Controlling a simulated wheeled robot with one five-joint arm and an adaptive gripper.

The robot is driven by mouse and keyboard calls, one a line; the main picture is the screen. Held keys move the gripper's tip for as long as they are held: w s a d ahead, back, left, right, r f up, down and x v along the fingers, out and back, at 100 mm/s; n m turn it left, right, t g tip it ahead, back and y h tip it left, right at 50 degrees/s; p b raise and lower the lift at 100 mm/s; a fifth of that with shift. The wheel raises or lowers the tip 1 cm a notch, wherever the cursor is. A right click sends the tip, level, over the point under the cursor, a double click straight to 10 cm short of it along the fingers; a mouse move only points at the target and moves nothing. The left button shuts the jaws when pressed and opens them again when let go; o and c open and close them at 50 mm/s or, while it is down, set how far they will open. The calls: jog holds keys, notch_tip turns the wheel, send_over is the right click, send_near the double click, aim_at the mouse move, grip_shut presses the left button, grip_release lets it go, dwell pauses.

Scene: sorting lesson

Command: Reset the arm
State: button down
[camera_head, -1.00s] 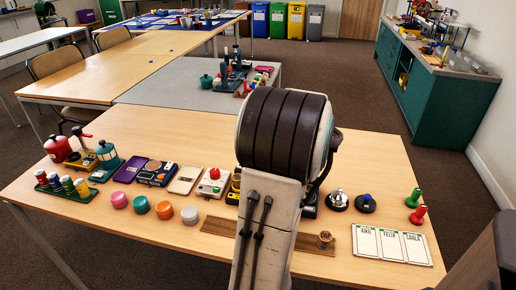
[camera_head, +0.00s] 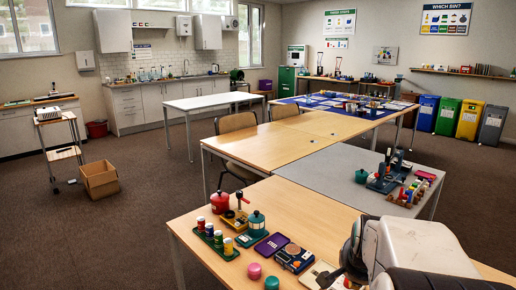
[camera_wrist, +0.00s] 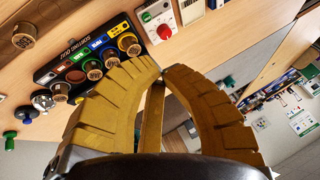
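My gripper (camera_wrist: 161,71) shows in the wrist view with two ribbed yellow fingers. Their tips meet at the middle and no object shows between them. The wrist view is tilted, with the table (camera_wrist: 40,60) on the left below the fingers. In the head view my arm's white and dark links fill the lower right corner, over the near table (camera_head: 300,208). The gripper itself is out of the head view.
On the near table stand a rack of small jars (camera_head: 218,240), a red pot (camera_head: 219,202), a teal lantern (camera_head: 256,222), a purple case (camera_head: 273,244) and pink (camera_head: 254,271) and teal (camera_head: 271,283) pots. A cardboard box (camera_head: 99,180) lies on open floor at left.

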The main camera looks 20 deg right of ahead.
jog(key=s+a+r+n+y+p, duration=0.2)
jog(key=a+n, duration=0.6)
jog(key=a, duration=0.4)
jog(key=s+a+r+n+g+y+p, duration=0.1)
jog(key=s+a+r+n+p, duration=0.3)
jog(key=a, duration=0.8)
jog(key=s+n+y+p, duration=0.1)
jog(key=s+n, duration=0.1)
jog(key=n, duration=0.1)
jog(key=shift+s+a+r+n+y, duration=0.2)
jog(key=shift+s+r+n+y, duration=0.1)
jog(key=shift+s+r+n, duration=0.1)
jog(key=shift+d, duration=0.15)
